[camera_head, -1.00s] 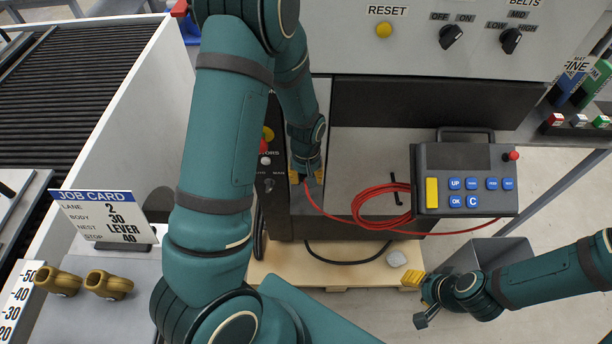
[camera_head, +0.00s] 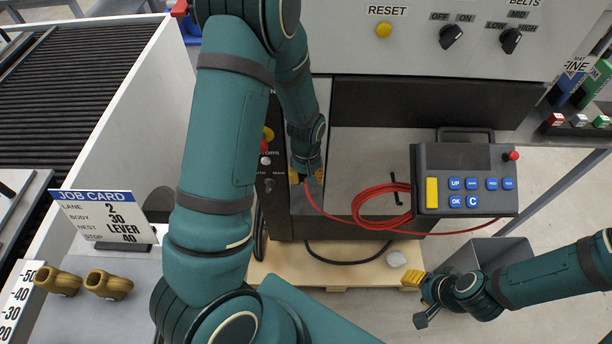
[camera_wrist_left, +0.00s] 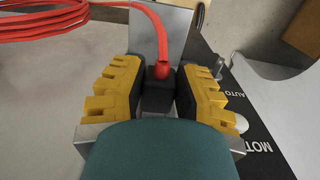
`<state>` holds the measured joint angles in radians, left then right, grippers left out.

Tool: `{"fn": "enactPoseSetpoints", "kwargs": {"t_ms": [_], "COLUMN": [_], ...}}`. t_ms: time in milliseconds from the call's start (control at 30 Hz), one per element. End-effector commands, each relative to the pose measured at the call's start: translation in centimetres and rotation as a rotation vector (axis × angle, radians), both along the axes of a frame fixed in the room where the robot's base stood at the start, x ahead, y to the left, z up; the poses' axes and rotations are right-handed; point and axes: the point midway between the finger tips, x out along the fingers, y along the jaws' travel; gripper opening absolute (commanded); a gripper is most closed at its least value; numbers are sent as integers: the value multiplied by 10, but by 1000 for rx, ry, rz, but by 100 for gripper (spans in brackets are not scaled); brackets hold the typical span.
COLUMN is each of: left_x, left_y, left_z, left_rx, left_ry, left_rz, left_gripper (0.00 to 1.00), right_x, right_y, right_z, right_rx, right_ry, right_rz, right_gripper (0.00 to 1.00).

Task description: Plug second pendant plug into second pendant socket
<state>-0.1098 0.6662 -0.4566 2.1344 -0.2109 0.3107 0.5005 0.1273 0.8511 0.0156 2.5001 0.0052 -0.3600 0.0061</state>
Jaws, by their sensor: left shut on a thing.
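My left gripper (camera_head: 306,177) reaches down beside the dark control panel in the head view. In the left wrist view its yellow-padded fingers (camera_wrist_left: 157,92) are shut on a black plug (camera_wrist_left: 159,88) with a red cable (camera_wrist_left: 150,30) coming out of it. The cable runs in coils to the grey pendant (camera_head: 465,180), which has blue keys, a yellow bar and a red knob. The socket is not visible; the gripper and the arm hide the area around the plug's front end. My right gripper (camera_head: 412,280) is at the lower right, away from the plug; its finger gap is unclear.
The control panel (camera_head: 267,185) with its knobs and labels stands close to the left gripper. A wooden pallet (camera_head: 300,268) lies below. A grey open bin (camera_head: 492,255) is near the right arm. Brass fittings (camera_head: 108,285) and a job card (camera_head: 105,217) sit at the left.

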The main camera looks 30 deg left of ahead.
Motion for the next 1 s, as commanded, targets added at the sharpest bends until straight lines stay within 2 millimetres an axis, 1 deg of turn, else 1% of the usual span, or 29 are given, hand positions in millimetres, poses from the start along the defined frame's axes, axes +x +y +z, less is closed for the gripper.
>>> {"fn": "enactPoseSetpoints", "kwargs": {"t_ms": [467, 500, 567, 600, 867, 1000], "left_x": [7, 7, 7, 7, 7, 8], "left_y": [4, 4, 4, 4, 4, 4], "left_z": [0, 0, 0, 0, 0, 8], "left_rx": [0, 0, 0, 0, 0, 1], "left_ry": [0, 0, 0, 0, 0, -3], "left_rz": [0, 1, 0, 0, 0, 0], "left_gripper": [0, 37, 58, 60, 60, 60], "right_x": [0, 0, 0, 0, 0, 0], "right_y": [0, 0, 0, 0, 0, 0], "right_z": [-1, -1, -1, -1, -1, -1], "right_rx": [0, 0, 0, 0, 0, 0], "right_ry": [0, 0, 0, 0, 0, 0], "right_rz": [0, 0, 0, 0, 0, 0], "right_gripper": [47, 47, 47, 47, 47, 47]}}
